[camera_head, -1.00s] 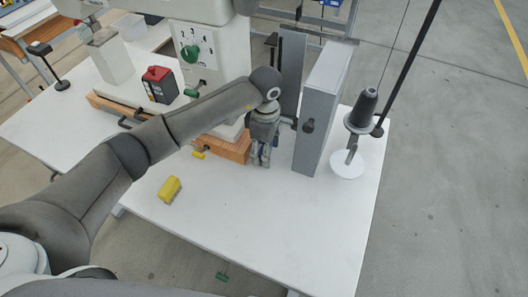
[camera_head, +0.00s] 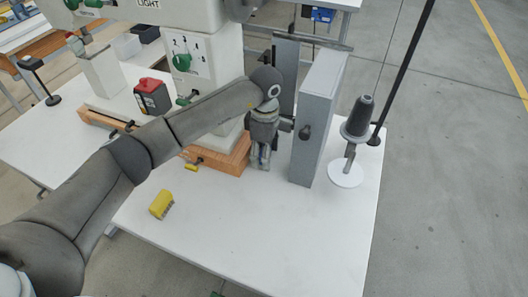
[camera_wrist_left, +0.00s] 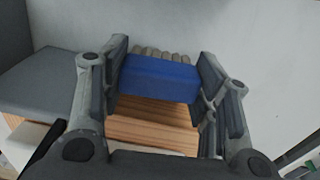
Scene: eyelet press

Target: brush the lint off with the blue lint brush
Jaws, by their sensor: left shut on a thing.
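My left gripper (camera_head: 260,163) is over the white table, between the wooden base of the machine and the tall grey box. In the left wrist view it is shut on the blue lint brush (camera_wrist_left: 160,78), which lies crosswise between the two fingers. Pale bristles (camera_wrist_left: 160,54) show along the far edge of the brush. In the head view the brush is mostly hidden by the gripper. I cannot make out any lint. My right gripper is not in view.
The wooden base (camera_head: 228,158) is close on the gripper's left and the grey box (camera_head: 318,120) on its right. A yellow block (camera_head: 161,204) lies on the table (camera_head: 240,235). A thread cone (camera_head: 358,118) stands right. The table front is clear.

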